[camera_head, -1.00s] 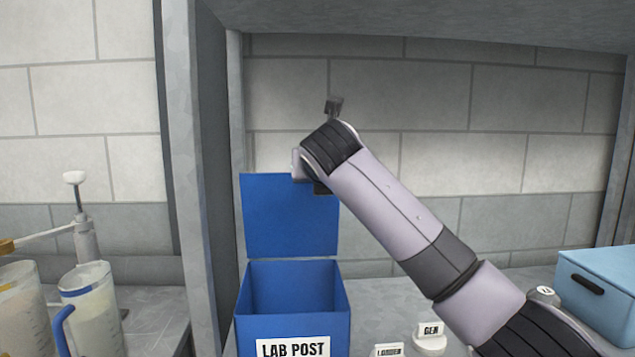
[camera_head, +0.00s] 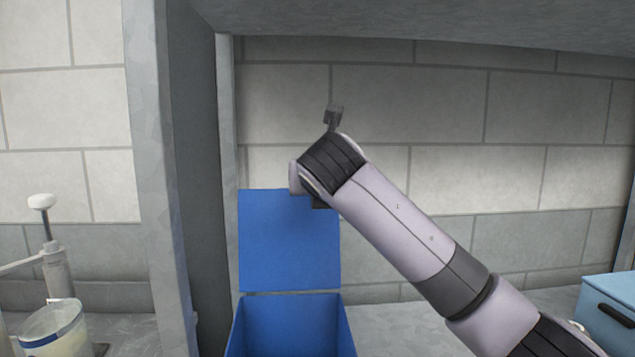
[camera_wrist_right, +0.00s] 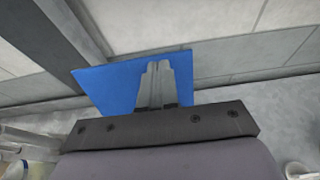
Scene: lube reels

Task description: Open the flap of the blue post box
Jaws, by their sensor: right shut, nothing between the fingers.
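The blue post box (camera_head: 288,325) stands at the bottom of the head view, cut off by the lower edge, with its top open. Its blue flap (camera_head: 285,245) stands upright at the back of the box. The flap also shows in the right wrist view (camera_wrist_right: 110,82), behind my fingers. My right gripper (camera_wrist_right: 158,66) is shut and empty, in front of the flap in that view. I cannot tell whether it touches the flap. In the head view my right wrist hides the fingers and overlaps the flap's upper right corner. My left gripper is not in view.
A grey upright post (camera_head: 160,200) stands left of the box, and a grey shelf (camera_head: 420,25) spans above. A light blue case (camera_head: 610,310) is at the right edge. A jug (camera_head: 52,330) and a pump (camera_head: 48,245) stand at the left.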

